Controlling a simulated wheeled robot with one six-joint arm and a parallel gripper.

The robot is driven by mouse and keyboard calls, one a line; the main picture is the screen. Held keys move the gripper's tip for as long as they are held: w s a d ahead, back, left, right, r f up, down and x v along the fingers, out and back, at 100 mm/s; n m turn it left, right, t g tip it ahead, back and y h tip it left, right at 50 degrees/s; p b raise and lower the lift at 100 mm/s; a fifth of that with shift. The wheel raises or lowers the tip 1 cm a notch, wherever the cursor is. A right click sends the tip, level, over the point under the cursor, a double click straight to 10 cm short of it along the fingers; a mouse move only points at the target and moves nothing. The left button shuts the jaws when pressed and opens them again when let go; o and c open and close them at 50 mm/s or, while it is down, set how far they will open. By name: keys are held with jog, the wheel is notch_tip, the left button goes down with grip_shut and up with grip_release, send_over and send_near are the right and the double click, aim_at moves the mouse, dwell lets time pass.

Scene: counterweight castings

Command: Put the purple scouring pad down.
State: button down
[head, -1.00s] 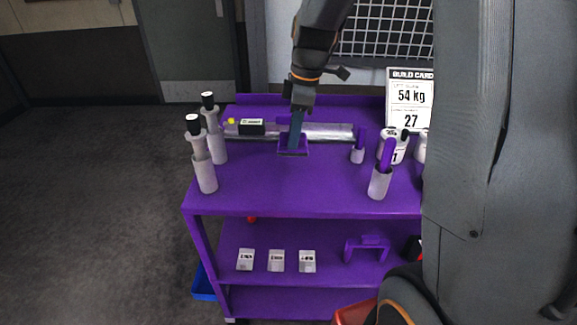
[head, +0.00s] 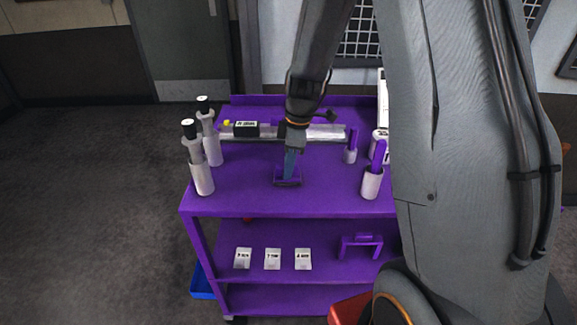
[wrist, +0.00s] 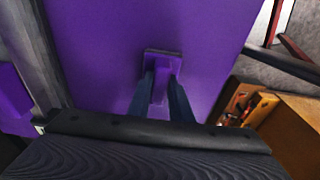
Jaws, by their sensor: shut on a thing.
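The purple scouring pad (head: 288,183) is a dark purple slab with a raised grip on top. It is at the middle of the purple cart's top shelf (head: 325,199), and I cannot tell whether it touches the surface. My gripper (head: 289,168) points down and is shut on the pad's grip. In the wrist view the pad (wrist: 164,53) shows beyond my two fingers (wrist: 160,92), with purple shelf around it. The fingers hide part of the grip.
Two white bottles with black caps (head: 202,178) stand at the shelf's left. A metal bar with a black labelled block (head: 245,130) lies behind the pad. A white holder with a purple handle (head: 372,184) stands at right. The front of the shelf is clear.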

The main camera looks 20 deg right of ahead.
jog(key=shift+f, duration=0.15)
jog(key=c, duration=1.6)
grip_release()
notch_tip(320, 180, up, 12)
jog(key=d+b, duration=0.2)
jog(key=b, duration=0.1)
jog(key=s+f+m, duration=0.2)
jog(key=s+m, duration=0.2)
jog(key=s, duration=0.1)
jog(key=s+a+f+m+h, duration=0.1)
jog(key=s+f+m, duration=0.2)
jog(key=s+m, duration=0.2)
jog(key=s+a+f+m, duration=0.1)
jog(key=s+f+m, duration=0.1)
jog(key=s+m, duration=0.3)
jog(key=shift+s+a+f+t+h, duration=0.1)
jog(key=shift+s+f+t+h, duration=0.1)
jog(key=shift+s, duration=0.4)
jog(key=shift+s+f+t+h, duration=0.1)
jog(key=shift+s+h, duration=0.1)
jog(key=shift+s, duration=0.35)
